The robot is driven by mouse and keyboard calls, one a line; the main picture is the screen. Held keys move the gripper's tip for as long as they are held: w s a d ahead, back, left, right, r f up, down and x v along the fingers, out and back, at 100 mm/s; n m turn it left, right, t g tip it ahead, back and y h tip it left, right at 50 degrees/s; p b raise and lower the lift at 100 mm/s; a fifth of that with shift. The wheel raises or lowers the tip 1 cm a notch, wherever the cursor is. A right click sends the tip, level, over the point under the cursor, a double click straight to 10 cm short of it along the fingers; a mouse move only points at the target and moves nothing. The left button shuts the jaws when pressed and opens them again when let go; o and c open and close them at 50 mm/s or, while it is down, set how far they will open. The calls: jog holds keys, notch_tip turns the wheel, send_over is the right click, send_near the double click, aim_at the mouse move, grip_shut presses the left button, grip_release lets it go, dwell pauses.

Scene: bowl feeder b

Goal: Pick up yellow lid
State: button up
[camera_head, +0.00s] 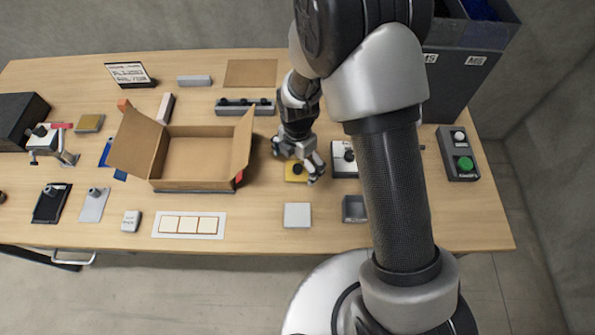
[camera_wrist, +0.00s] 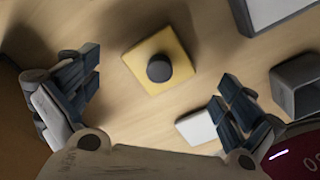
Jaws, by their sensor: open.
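The yellow lid (camera_head: 290,177) is a flat square plate with a round black knob in its middle. It lies on the wooden table, to the right of the open cardboard box. My gripper (camera_head: 299,166) is open just above it and hides part of it in the head view. In the wrist view the whole lid (camera_wrist: 179,77) shows beyond the open fingers, with no finger touching it. My gripper (camera_wrist: 160,95) holds nothing there.
The open cardboard box (camera_head: 160,184) stands left of my gripper. A white square (camera_head: 297,214) lies in front of the lid, with a dark open container (camera_head: 354,208) to its right. A grey-white block with a knob (camera_head: 340,170) stands close on the right.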

notch_tip(320, 180, down, 3)
jog(key=shift+r, duration=0.2)
jog(key=shift+c, duration=0.2)
jog(key=c, duration=1.1)
